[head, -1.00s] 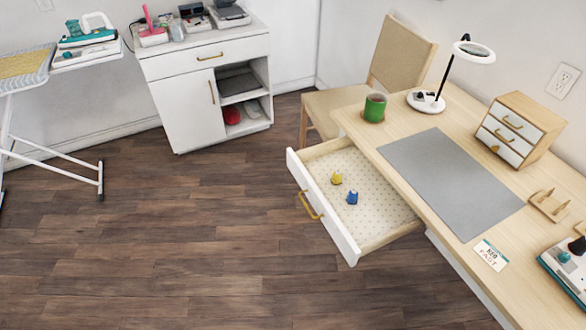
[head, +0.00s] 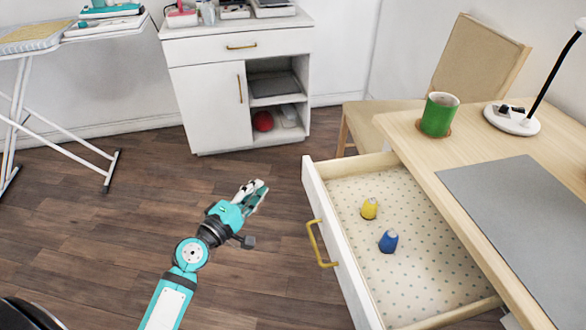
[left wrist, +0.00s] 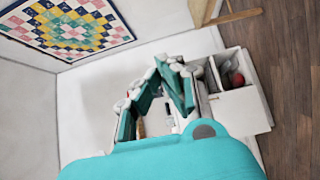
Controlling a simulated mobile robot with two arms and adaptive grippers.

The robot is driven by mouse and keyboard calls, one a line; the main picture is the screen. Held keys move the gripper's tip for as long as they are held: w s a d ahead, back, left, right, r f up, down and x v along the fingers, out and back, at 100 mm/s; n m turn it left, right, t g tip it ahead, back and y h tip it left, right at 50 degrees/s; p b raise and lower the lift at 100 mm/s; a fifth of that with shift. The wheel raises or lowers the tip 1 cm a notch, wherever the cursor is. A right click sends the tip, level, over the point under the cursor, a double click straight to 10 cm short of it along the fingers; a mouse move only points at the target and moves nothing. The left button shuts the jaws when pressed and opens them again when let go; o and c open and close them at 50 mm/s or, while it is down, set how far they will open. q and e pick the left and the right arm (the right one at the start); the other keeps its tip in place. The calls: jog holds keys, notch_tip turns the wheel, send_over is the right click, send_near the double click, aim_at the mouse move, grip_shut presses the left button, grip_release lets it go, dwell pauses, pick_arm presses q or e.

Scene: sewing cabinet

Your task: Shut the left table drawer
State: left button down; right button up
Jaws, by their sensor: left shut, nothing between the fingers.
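The left table drawer (head: 319,202) is pulled well out from the wooden table (head: 456,188). It has a white front and a brass handle (head: 318,245). A yellow spool (head: 369,208) and a blue spool (head: 388,241) stand on its dotted lining. My left gripper (head: 258,190) is shut and empty, in front of and to the left of the drawer front, apart from it. Its fingers (left wrist: 170,88) also show in the left wrist view, with the white cabinet behind them. My right gripper is not in view.
A white cabinet (head: 207,105) stands against the back wall. A chair (head: 480,60) is behind the table. A green mug (head: 439,114), a lamp and a grey mat (head: 515,215) are on the table. An ironing board (head: 30,45) is at the left. Open floor lies left of the drawer.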

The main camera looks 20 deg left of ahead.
pick_arm(q)
jog(key=w+d, duration=0.5)
jog(key=w, duration=0.5)
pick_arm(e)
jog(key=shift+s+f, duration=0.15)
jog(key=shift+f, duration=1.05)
pick_arm(q)
jog(key=shift+w, duration=0.1)
